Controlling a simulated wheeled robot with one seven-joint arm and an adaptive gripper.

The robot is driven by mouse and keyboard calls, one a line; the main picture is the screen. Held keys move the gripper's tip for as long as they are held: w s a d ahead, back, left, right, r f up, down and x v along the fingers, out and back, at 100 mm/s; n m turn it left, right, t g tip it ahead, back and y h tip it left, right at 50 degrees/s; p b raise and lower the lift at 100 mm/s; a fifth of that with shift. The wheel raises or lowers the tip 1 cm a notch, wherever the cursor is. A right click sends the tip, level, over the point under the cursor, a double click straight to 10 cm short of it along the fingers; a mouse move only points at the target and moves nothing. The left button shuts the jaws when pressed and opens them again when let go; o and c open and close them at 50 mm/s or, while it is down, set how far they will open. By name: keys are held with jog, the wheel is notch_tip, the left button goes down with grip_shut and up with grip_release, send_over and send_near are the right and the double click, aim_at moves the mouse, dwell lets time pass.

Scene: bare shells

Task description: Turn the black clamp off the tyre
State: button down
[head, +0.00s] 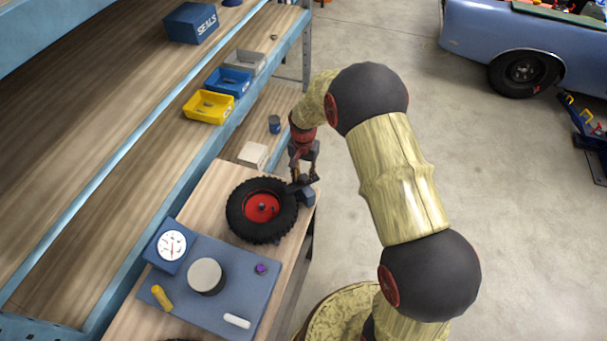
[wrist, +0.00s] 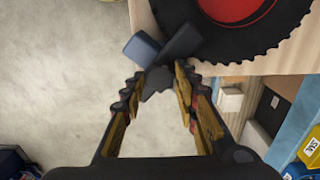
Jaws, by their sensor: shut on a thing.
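The tyre (head: 238,222), black with a red hub, lies flat on the wooden bench; part of it shows at the top right of the wrist view (wrist: 240,44). The black clamp (wrist: 181,43) is a dark bar beside a blue-grey block (wrist: 141,48). Its upper end reaches the tyre's edge in the wrist view; whether it presses on the tread I cannot tell. My gripper (wrist: 158,78) is shut on the clamp's near end, with the fingers on either side. In the head view my gripper (head: 303,176) points down at the tyre's right side and partly hides the clamp.
A blue board (head: 225,262) with a dial gauge (head: 172,245) and a round grey piece (head: 205,276) lies in front of the tyre. A pale box (head: 253,155) stands behind it. Shelves with trays (head: 208,107) are at left. Open floor lies to the right.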

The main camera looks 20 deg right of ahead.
dwell(0.6)
jog(key=m+b, duration=0.2)
jog(key=m, duration=0.2)
jog(key=m+b, duration=0.2)
jog(key=m, duration=0.2)
jog(key=m+b, duration=0.1)
jog(key=m, duration=0.4)
jog(key=shift+b, duration=0.35)
jog(key=m+b, duration=0.1)
jog(key=m, duration=0.3)
jog(key=shift+m, duration=0.4)
jog(key=c, duration=1.4)
grip_release()
